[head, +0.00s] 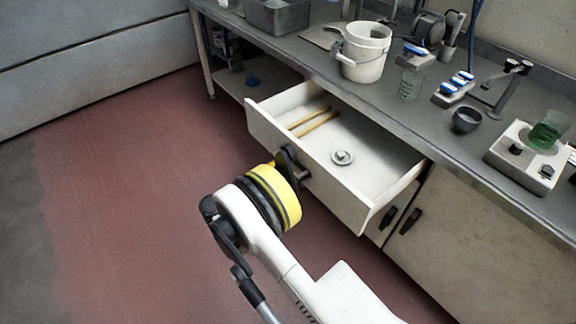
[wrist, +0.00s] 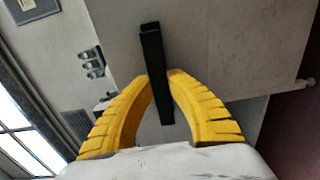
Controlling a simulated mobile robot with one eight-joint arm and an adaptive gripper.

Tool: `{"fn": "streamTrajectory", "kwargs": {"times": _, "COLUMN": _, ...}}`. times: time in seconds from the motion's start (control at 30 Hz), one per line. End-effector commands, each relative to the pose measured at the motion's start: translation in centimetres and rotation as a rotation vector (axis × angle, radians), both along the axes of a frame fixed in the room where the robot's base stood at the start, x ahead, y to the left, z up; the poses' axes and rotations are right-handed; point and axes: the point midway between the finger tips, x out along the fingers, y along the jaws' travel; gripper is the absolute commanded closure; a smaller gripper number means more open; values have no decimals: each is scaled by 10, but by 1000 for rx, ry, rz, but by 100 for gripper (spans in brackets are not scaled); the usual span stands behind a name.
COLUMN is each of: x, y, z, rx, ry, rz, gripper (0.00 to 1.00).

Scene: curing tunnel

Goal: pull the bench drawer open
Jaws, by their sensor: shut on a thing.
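The bench drawer (head: 341,196) is pulled well out from under the grey bench top, with its inside showing. Two yellowish sticks (head: 315,122) and a small round metal piece (head: 342,157) lie in it. My gripper (head: 290,164) is at the middle of the drawer's front, mostly hidden behind my own wrist in the head view. In the wrist view, its two yellow fingers (wrist: 160,77) are closed on the black bar handle (wrist: 152,45), one on each side. The pale drawer front (wrist: 215,40) fills the area behind the handle.
The bench top holds a white bucket (head: 364,62), a glass beaker (head: 411,83), a dark cup (head: 466,120) and a stirrer with a green beaker (head: 547,132). Cupboard doors with black handles (head: 411,221) stand right of the drawer. The red floor (head: 150,180) at left is clear.

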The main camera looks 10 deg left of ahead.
Motion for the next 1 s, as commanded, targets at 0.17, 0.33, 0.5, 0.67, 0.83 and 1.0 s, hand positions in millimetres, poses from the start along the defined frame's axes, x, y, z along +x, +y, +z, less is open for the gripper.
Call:
{"fn": "streamTrajectory", "kwargs": {"times": 0.17, "x": 0, "y": 0, "z": 0, "rx": 0, "ry": 0, "rz": 0, "gripper": 100}}
{"fn": "streamTrajectory", "kwargs": {"times": 0.33, "x": 0, "y": 0, "z": 0, "rx": 0, "ry": 0, "rz": 0, "gripper": 76}}
{"fn": "streamTrajectory", "kwargs": {"times": 0.5, "x": 0, "y": 0, "z": 0, "rx": 0, "ry": 0, "rz": 0, "gripper": 59}}
{"fn": "streamTrajectory", "kwargs": {"times": 0.67, "x": 0, "y": 0, "z": 0, "rx": 0, "ry": 0, "rz": 0, "gripper": 59}}
{"fn": "streamTrajectory", "kwargs": {"times": 0.83, "x": -9, "y": 9, "z": 0, "rx": 0, "ry": 0, "rz": 3, "gripper": 59}}
{"fn": "streamTrajectory", "kwargs": {"times": 1.0, "x": -37, "y": 30, "z": 0, "rx": 0, "ry": 0, "rz": 4, "gripper": 59}}
